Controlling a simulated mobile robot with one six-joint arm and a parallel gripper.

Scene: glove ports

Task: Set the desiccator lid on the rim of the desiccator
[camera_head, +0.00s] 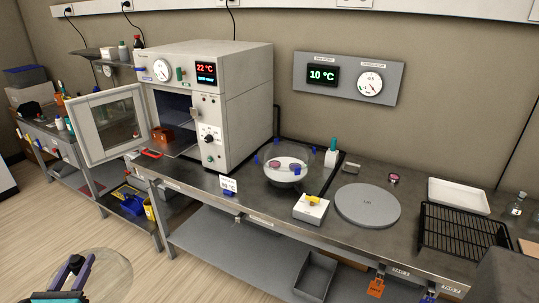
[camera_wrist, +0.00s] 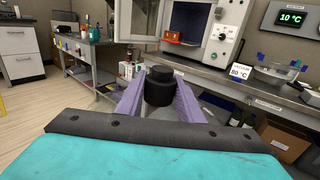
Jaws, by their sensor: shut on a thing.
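The desiccator (camera_head: 285,167) is a clear round vessel on the bench, with small coloured items inside and blue pieces around its rim. It also shows at the right of the wrist view (camera_wrist: 280,76). My gripper (camera_head: 72,268) is at the lower left of the head view, in front of the benches and well away from the desiccator. In the wrist view my gripper (camera_wrist: 160,98) has its purple fingers shut on the black knob of the desiccator lid (camera_wrist: 159,87). The lid's clear dome (camera_head: 105,270) shows faintly beside the fingers in the head view.
An oven (camera_head: 237,100) with its door (camera_head: 110,122) swung open stands left of the desiccator. The floor before the bench is clear.

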